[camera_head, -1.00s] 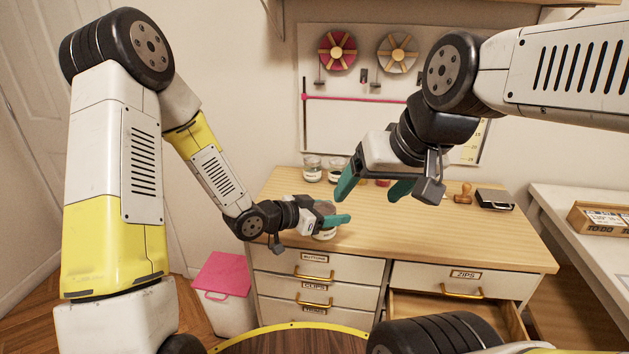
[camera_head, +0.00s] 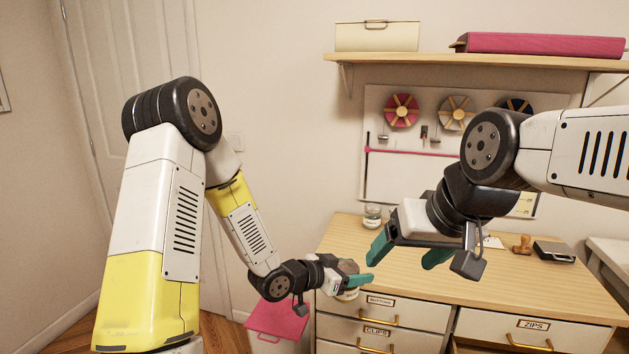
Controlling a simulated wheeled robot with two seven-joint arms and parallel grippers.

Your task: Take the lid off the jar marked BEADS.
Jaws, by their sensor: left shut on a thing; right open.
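A glass jar (camera_head: 347,295) stands at the front left edge of the wooden dresser top. My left gripper (camera_head: 352,279) is shut around its upper part; its fingers hide most of it, and I cannot tell whether they hold the lid or the glass. Another small glass jar with a pale label (camera_head: 372,215) stands at the back left of the top. No label is readable, so I cannot tell which jar says BEADS. My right gripper (camera_head: 408,254) is open and empty above the dresser, right of my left gripper.
A shelf (camera_head: 470,60) is above. A pink-lidded bin (camera_head: 277,318) stands left of the dresser.

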